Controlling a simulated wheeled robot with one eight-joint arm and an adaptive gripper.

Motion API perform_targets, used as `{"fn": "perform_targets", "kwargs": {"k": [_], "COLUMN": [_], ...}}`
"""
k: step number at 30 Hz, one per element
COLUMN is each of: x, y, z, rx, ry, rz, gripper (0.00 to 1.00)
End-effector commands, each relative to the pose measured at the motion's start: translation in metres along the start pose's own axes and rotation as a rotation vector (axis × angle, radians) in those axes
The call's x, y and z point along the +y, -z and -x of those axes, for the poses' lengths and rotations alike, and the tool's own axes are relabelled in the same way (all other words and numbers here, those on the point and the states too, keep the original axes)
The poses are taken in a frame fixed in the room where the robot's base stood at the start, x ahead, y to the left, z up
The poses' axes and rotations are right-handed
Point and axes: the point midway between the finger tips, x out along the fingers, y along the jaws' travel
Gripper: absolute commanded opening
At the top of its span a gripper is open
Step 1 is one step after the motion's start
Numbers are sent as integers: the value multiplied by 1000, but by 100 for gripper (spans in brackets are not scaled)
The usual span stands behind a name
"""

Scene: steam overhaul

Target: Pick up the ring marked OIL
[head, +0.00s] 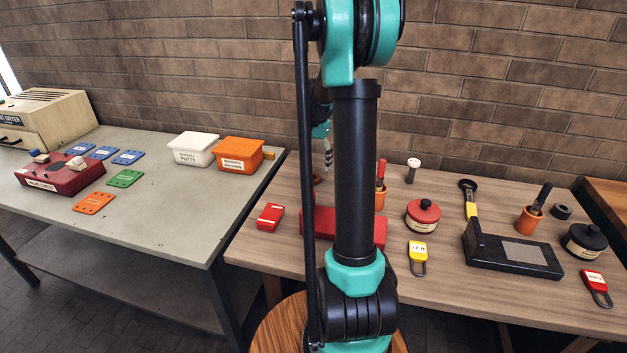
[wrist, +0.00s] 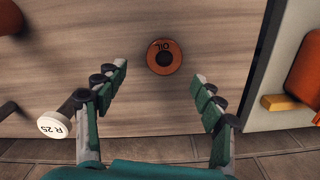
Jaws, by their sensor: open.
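The ring marked OIL (wrist: 151,58) lies flat on the wooden table in the wrist view. It is orange-brown with a dark centre, and its lettering appears upside down. My gripper (wrist: 161,76) is open and empty, with one finger on each side of the ring in the picture and the ring a little beyond the fingertips. No contact shows, and I cannot tell the height above the table.
A white-capped piece marked R 25 (wrist: 54,125) stands close to the left finger in the wrist view. The grey table's edge and a yellow block (wrist: 280,102) are to the right. In the head view, an orange cup (head: 380,200) and red lidded pot (head: 422,216) stand on the wooden table.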

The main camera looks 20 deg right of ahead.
Motion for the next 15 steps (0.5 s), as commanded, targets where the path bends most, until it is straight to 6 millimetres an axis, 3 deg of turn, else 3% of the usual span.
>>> {"fn": "perform_targets", "kwargs": {"k": [15], "x": [-6], "y": [-5], "z": [-52], "rx": [0], "ry": [0], "rz": [1], "gripper": [69]}}
